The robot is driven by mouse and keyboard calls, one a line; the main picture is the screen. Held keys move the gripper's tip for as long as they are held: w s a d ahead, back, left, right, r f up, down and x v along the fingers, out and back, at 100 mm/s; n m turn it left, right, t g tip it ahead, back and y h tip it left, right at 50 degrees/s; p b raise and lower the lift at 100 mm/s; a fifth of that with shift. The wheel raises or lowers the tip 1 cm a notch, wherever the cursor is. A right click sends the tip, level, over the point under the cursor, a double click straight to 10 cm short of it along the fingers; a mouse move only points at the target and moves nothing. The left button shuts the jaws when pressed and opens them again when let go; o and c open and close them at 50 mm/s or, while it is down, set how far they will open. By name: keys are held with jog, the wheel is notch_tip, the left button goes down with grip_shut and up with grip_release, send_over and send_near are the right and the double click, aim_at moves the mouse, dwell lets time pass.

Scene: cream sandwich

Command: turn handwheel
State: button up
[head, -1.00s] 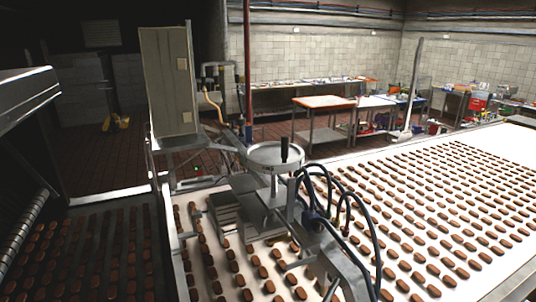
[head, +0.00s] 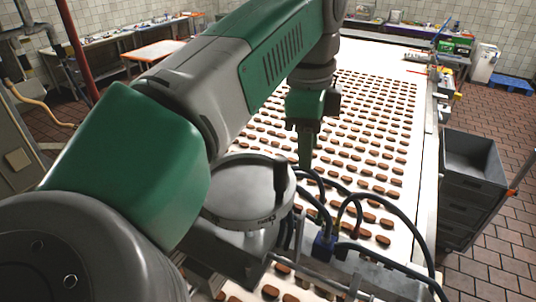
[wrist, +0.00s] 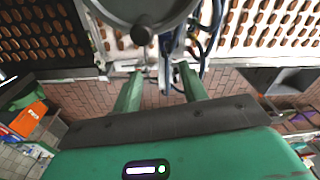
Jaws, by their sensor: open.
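The handwheel (head: 247,192) is a grey round disc with an upright black handle (head: 281,180) near its right rim. In the wrist view, the wheel (wrist: 150,8) is at the top edge, partly cut off, and the handle (wrist: 141,35) shows end-on as a dark knob. My gripper (head: 305,160) has green fingers pointing down, just right of the handle in the head view. In the wrist view my gripper (wrist: 159,70) is open with nothing between its fingers. The handle appears above the fingertips, not between them. Contact is not visible.
Dark hoses (head: 350,215) curve close to the right of the wheel. A white conveyor (head: 425,100) with rows of brown biscuits lies beyond. A grey crate stack (head: 475,175) stands on the right. A red pole (head: 75,45) and work tables are at the back left.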

aim_at(280, 173)
jog(key=shift+n+y, duration=0.4)
jog(key=shift+n, duration=0.2)
jog(key=a, duration=0.2)
jog(key=a+r, duration=0.1)
jog(key=a, duration=0.1)
jog(key=shift+a+r, duration=0.15)
jog(key=shift+a, duration=0.2)
jog(key=shift+d+f, duration=0.1)
jog(key=shift+f, duration=0.35)
notch_tip(280, 173, down, 7)
jog(key=shift+f+p, duration=0.1)
jog(key=shift+p, duration=0.55)
grip_shut()
